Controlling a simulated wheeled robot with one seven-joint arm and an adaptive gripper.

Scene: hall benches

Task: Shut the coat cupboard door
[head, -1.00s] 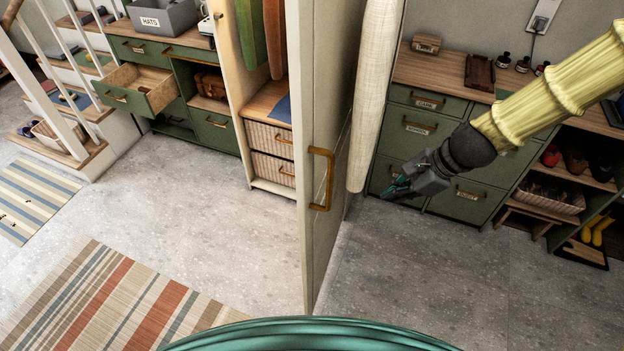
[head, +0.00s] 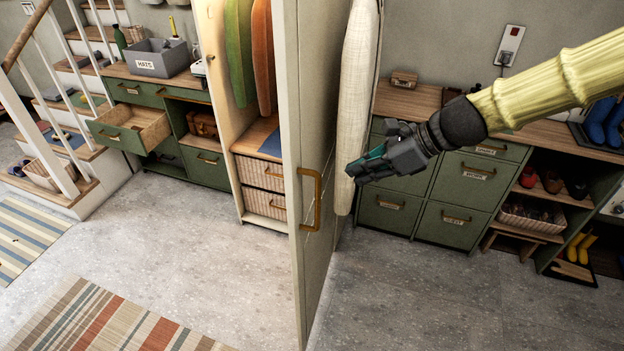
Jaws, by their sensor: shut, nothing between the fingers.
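The coat cupboard door (head: 291,175) stands wide open, swung out toward me and seen nearly edge-on. Its brass-coloured handle (head: 316,200) is on the face turned to the right. The coat cupboard (head: 216,60) is behind and left of the door, with green and orange coats (head: 262,50) hanging inside. My gripper (head: 352,174) is shut and empty. It is to the right of the door, in front of the lower part of a long pale padded board in the picture. I cannot tell whether it touches that board.
The pale board (head: 362,85) stands upright just right of the door. A green drawer unit (head: 396,215) and shoe shelves (head: 545,190) line the wall at right. An open drawer (head: 140,128) juts out at left. The floor (head: 230,260) left of the door is clear beyond a striped rug (head: 110,325).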

